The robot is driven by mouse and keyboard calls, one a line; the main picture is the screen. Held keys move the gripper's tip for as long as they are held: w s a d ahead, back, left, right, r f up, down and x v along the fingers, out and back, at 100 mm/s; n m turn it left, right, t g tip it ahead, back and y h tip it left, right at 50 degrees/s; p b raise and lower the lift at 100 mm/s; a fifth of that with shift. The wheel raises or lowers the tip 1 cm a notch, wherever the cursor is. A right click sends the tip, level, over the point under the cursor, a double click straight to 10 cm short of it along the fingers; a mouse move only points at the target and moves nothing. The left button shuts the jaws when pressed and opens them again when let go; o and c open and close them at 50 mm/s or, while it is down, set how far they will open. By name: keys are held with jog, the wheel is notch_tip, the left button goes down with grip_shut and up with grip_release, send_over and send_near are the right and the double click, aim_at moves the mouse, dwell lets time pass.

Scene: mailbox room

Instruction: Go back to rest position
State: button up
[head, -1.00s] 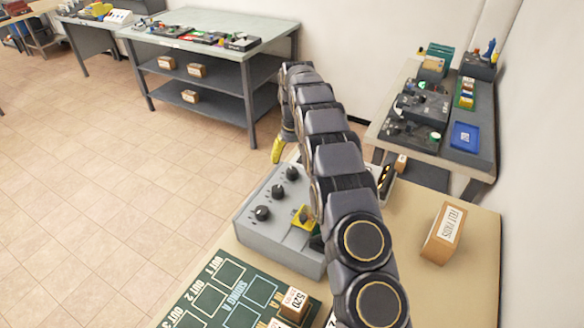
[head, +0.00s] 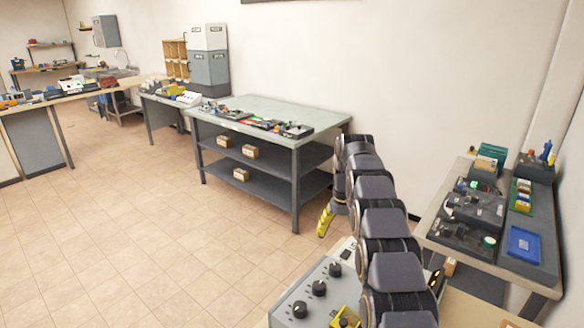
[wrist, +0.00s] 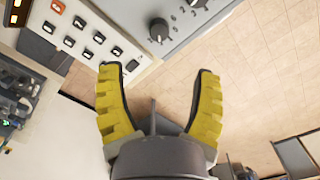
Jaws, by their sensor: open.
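My gripper (wrist: 158,85) has yellow ridged fingers. In the wrist view they stand wide apart with nothing between them. In the head view my gripper (head: 325,221) hangs at the end of my dark segmented arm, above the far side of the near table. A grey control box (head: 318,292) with black knobs lies below and nearer than it. In the wrist view the grey box (wrist: 190,22) with a knob and a white keypad panel (wrist: 90,38) with several buttons lie beyond the fingertips, apart from them.
A grey workbench (head: 262,112) with shelves stands ahead, with small boxes on its shelves. A side table (head: 430,235) at the right holds dark trays and a blue bin (head: 523,243). The tiled floor (head: 130,220) at the left is clear.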

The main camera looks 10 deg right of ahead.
jog(key=s+a+r, duration=0.2)
jog(key=s+r, duration=0.2)
jog(key=s, duration=0.3)
jog(key=s+a+r+g, duration=0.1)
jog(key=s+a+r, duration=0.15)
jog(key=s, duration=0.45)
jog(key=s+a+r, duration=0.1)
jog(key=s+r, duration=0.4)
jog(key=s, duration=0.1)
jog(key=s+a+f, duration=0.1)
jog(key=s+f, duration=0.1)
jog(key=s, duration=1)
jog(key=s+a+f+n, duration=0.1)
jog(key=s, duration=1.1)
jog(key=shift+s+a+f+g, duration=0.2)
jog(key=shift+f+g, duration=0.15)
jog(key=shift+g, duration=0.05)
